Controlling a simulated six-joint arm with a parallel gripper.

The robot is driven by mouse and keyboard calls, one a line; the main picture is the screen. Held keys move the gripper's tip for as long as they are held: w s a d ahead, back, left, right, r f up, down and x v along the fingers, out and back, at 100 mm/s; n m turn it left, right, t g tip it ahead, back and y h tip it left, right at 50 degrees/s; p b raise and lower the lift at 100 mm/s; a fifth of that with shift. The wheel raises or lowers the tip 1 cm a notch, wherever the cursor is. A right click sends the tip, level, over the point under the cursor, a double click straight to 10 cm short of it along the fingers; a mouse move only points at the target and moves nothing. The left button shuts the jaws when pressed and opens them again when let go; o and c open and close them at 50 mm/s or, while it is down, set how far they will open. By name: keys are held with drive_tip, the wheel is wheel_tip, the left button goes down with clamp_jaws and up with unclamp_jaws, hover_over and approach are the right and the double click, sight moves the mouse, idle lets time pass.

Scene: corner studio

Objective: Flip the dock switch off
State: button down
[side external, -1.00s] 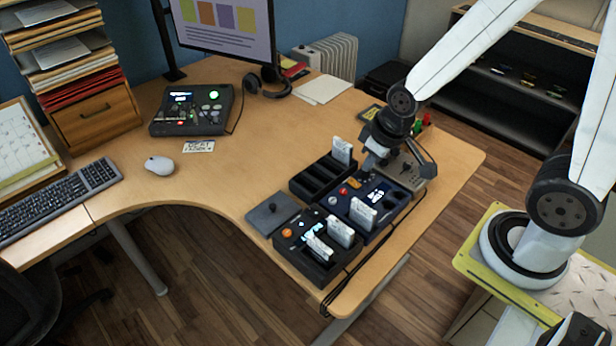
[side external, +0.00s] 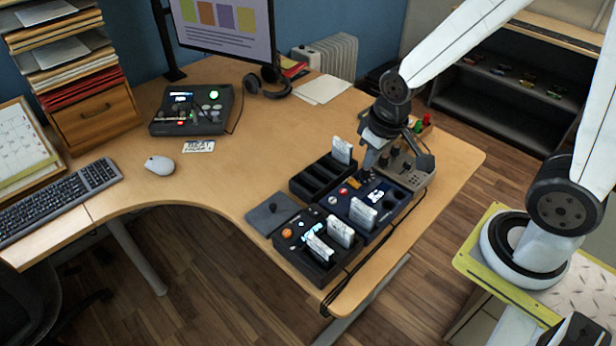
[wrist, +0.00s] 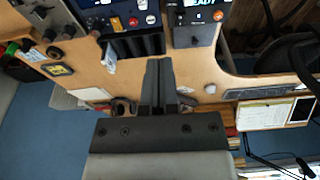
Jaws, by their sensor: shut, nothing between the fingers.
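A dark blue dock (side external: 341,208) sits on the desk with small red, white and orange controls at its far-left edge, a lit label, a black knob and an upright white cartridge (side external: 363,213). Its controls also show at the top of the wrist view (wrist: 125,12). My gripper (side external: 366,170) points down above the dock's far edge. In the wrist view its fingers (wrist: 158,72) are together and hold nothing. I cannot tell whether they touch a control, or which control is the switch and how it is set.
A black slotted rack (side external: 308,184) with a white cartridge stands left of the dock. A black unit (side external: 300,258) with an orange knob, lit display and cartridges is in front. A grey box with knobs (side external: 413,172) stands behind my gripper. The desk's middle is clear.

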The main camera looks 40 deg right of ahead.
sight(315, 213)
drive_tip(key=w+a+f+g, duration=0.1)
drive_tip(key=w+a+f, duration=0.1)
drive_tip(key=w, duration=0.4)
drive_tip(key=w+a+f+g, duration=0.2)
drive_tip(key=w+f, duration=0.2)
drive_tip(key=w, duration=0.2)
drive_tip(key=shift+w+a+g, duration=0.15)
drive_tip(key=shift+g, duration=0.15)
drive_tip(key=shift+f, duration=0.2)
drive_tip(key=f, duration=0.4)
drive_tip(key=s+f, duration=0.1)
drive_tip(key=f, duration=0.8)
drive_tip(key=shift+s+f, duration=0.3)
drive_tip(key=shift+s, duration=0.05)
drive_tip(key=shift+s+f, duration=0.2)
drive_tip(key=shift+f, duration=0.1)
drive_tip(key=shift+w, duration=0.2)
